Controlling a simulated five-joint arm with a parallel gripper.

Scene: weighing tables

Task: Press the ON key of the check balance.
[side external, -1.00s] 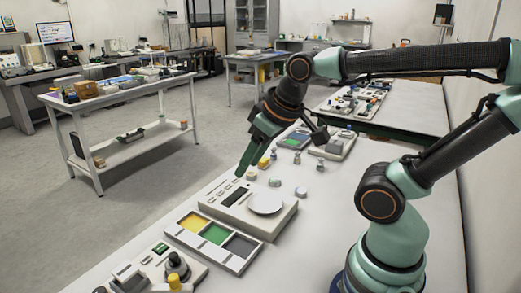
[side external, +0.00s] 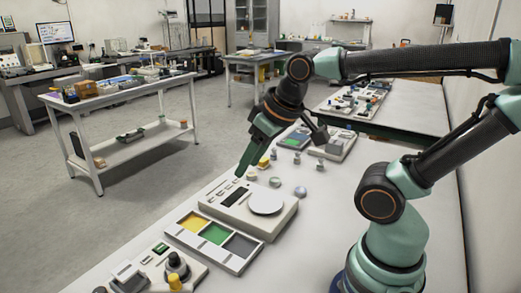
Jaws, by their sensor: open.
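The check balance (side external: 270,226), as I take it, is the pale flat box with a round white pan (side external: 266,201) on the bench. A dark display (side external: 235,196) and small marks along its left edge show beside the pan. They are too small for me to read, so I cannot tell which is the ON key. My gripper (side external: 281,157) is open and empty. Its long green jaw points down with its tip over the far left end of the balance, and the other jaw is spread to the right. I cannot tell whether the tip touches the balance.
A tray with yellow, green and grey panels (side external: 214,234) lies in front of the balance. A device with a black knob (side external: 176,264) is nearer. Small weights (side external: 300,191) and a yellow block (side external: 263,162) stand just beyond.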

